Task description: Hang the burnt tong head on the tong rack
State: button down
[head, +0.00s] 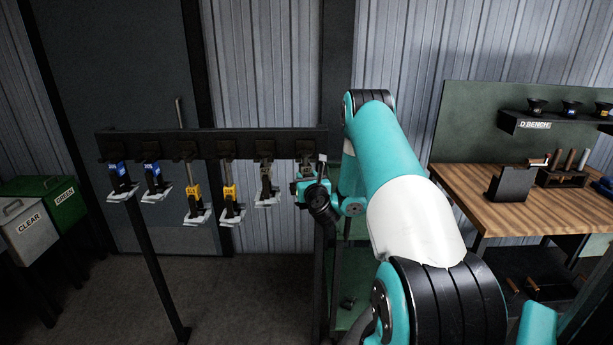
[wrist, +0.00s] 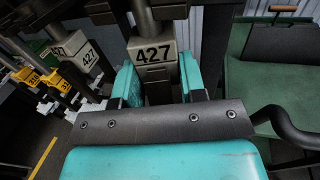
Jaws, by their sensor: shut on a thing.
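My gripper (head: 310,185) is at the right end of the dark tong rack (head: 140,138) in the head view. In the wrist view its two teal fingers (wrist: 157,85) are shut on a grey-beige tong head (wrist: 152,47) marked 427. The tong head is upright, with its dark stem rising towards dark rack parts at the top. I cannot tell whether the stem is seated in the holder or just by it. The lower part of the held head is hidden by my gripper. Whether it is burnt does not show clearly.
Several tong heads hang to the left: blue ones (head: 120,180), yellow ones (head: 193,200) and a grey-beige one (head: 265,188), also marked 427 in the wrist view (wrist: 88,58). A wooden bench (head: 500,190) stands right. Bins marked CLEAR (head: 32,228) and GREEN (head: 60,195) stand left.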

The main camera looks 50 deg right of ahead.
jog(key=shift+w+d+r+p, duration=0.2)
jog(key=shift+w+d+p, duration=0.4)
jog(key=shift+p, duration=1.6)
jog(key=shift+d+f+p, duration=0.15)
jog(key=shift+d+p, duration=0.05)
jog(key=shift+p, duration=0.3)
jog(key=shift+a+b, duration=0.1)
jog(key=shift+b, duration=0.25)
jog(key=shift+f+b, duration=0.3)
jog(key=shift+f, duration=0.15)
jog(key=c, duration=0.6)
grip_release()
jog(key=shift+s, duration=0.1)
jog(key=shift+c, duration=0.2)
jog(key=shift+o, duration=0.2)
jog(key=shift+f, duration=0.1)
jog(key=shift+a, duration=0.1)
